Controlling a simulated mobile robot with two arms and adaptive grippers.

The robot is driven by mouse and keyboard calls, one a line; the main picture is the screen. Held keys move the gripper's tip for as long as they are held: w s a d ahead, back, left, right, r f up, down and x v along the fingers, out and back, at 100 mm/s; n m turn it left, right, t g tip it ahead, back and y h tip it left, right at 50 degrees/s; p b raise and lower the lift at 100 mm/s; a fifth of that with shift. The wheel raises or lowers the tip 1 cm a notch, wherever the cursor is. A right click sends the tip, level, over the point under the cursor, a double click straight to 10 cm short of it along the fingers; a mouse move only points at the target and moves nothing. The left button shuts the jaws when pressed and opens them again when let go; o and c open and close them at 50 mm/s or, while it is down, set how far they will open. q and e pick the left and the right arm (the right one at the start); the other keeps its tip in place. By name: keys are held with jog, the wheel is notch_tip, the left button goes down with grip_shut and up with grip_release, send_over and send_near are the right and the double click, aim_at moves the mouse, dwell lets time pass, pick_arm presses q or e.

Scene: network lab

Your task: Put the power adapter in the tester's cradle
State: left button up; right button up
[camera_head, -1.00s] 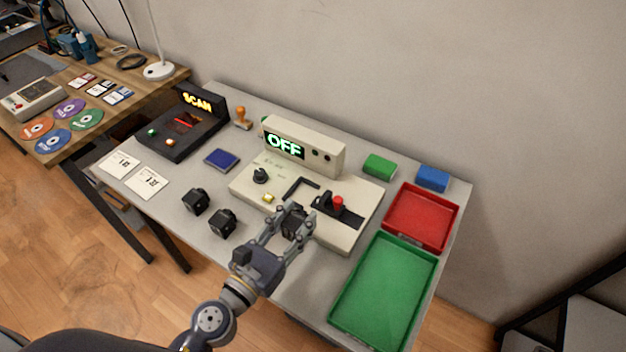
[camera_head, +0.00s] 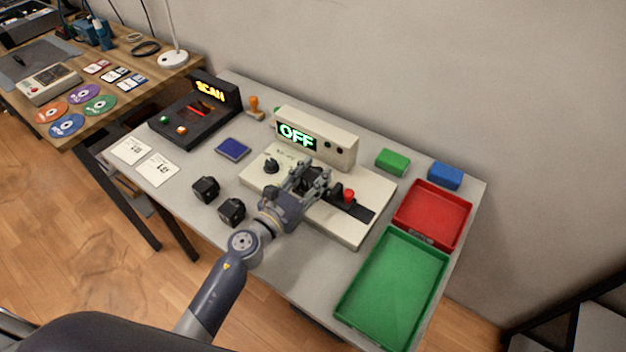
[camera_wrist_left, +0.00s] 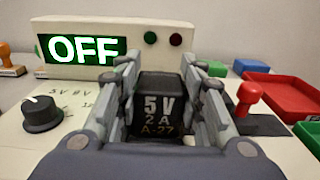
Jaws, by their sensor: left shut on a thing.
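My left gripper (camera_head: 308,180) is over the middle of the beige tester (camera_head: 342,226). It is shut on a black power adapter, which shows between the fingers in the left wrist view (camera_wrist_left: 159,108) with the label "5 V 2 A A-27". The fingers and adapter hide the cradle, so I cannot tell whether the adapter is seated. The tester's display (camera_head: 297,135) reads OFF. A black knob (camera_head: 271,166) is left of the gripper, and a red-handled lever (camera_head: 348,196) is right of it. My right gripper is not in view.
Two other black adapters (camera_head: 206,189) (camera_head: 232,210) stand left of my arm. A green tray (camera_head: 392,288) and a red tray (camera_head: 432,216) lie at the right. Green (camera_head: 393,161) and blue (camera_head: 446,175) blocks stand behind. A scanner (camera_head: 190,120) is at the left.

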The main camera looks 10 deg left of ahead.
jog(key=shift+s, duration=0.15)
pick_arm(q)
jog(key=shift+f, duration=0.1)
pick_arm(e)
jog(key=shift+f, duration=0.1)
pick_arm(q)
jog(key=shift+f, duration=0.15)
jog(key=o, duration=1.3)
jog(key=shift+c, duration=0.2)
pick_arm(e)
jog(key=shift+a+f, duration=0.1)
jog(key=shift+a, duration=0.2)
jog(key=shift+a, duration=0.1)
